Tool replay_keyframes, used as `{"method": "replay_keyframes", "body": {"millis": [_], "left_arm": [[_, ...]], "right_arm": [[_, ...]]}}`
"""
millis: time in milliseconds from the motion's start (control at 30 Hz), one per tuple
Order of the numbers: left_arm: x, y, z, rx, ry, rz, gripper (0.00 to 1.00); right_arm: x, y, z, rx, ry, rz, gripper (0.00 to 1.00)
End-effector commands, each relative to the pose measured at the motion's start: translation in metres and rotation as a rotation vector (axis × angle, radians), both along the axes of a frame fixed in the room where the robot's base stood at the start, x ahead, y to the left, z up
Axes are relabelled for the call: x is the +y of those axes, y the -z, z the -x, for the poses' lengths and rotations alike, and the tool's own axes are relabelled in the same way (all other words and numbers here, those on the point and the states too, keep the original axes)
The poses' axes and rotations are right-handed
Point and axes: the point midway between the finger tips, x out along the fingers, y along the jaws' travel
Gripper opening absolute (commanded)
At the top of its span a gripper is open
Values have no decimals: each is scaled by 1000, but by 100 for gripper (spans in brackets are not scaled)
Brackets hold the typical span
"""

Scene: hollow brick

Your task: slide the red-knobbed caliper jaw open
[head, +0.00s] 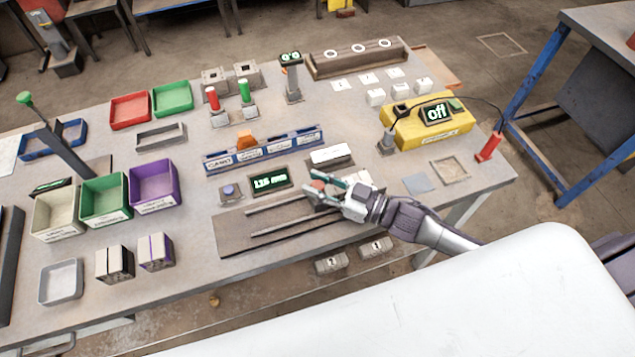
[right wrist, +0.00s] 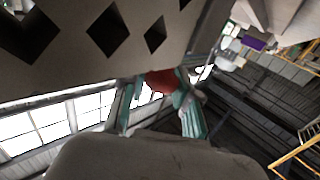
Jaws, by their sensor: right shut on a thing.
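The caliper stands on a brown board (head: 235,232) near the table's front edge, with two grey rails (head: 285,202) running along it. Its small display (head: 269,180) shows green digits that look like 135 mm. My right gripper (head: 322,187) is at the right part of the rails, its teal fingers shut around the red knob (head: 318,185). In the right wrist view the red knob (right wrist: 160,82) sits between the two teal fingertips (right wrist: 156,92). The jaw under the knob is mostly hidden by the fingers. My left gripper is not in view.
A white-topped block (head: 331,154) stands just behind my right gripper, and a blue button (head: 229,190) sits left of the display. A yellow box (head: 430,128) reading "off" is at right. Coloured bins (head: 152,185) stand at left. The board left of the gripper is clear.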

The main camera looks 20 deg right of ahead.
Motion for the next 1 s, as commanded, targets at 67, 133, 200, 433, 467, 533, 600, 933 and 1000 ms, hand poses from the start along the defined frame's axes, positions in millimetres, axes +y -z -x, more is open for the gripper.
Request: {"method": "replay_keyframes", "body": {"millis": [67, 133, 200, 433, 467, 533, 600, 933, 1000], "left_arm": [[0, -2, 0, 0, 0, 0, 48], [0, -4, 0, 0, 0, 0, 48], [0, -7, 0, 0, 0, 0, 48], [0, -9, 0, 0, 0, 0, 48], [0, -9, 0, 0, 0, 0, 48], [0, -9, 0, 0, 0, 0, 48], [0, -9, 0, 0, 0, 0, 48], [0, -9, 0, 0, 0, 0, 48], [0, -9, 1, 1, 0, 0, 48]], "right_arm": [[6, -1, 0, 0, 0, -3, 0], [19, -2, 0, 0, 0, -6, 0], [34, -2, 1, 2, -1, -6, 0], [64, 0, 2, 0, 0, -1, 0], [64, 0, 2, 1, 0, -1, 0], [65, 0, 2, 1, 0, 0, 0], [64, 0, 2, 1, 0, 1, 0], [64, 0, 2, 0, 0, 0, 55], [64, 0, 2, 0, 0, 0, 55]]}}
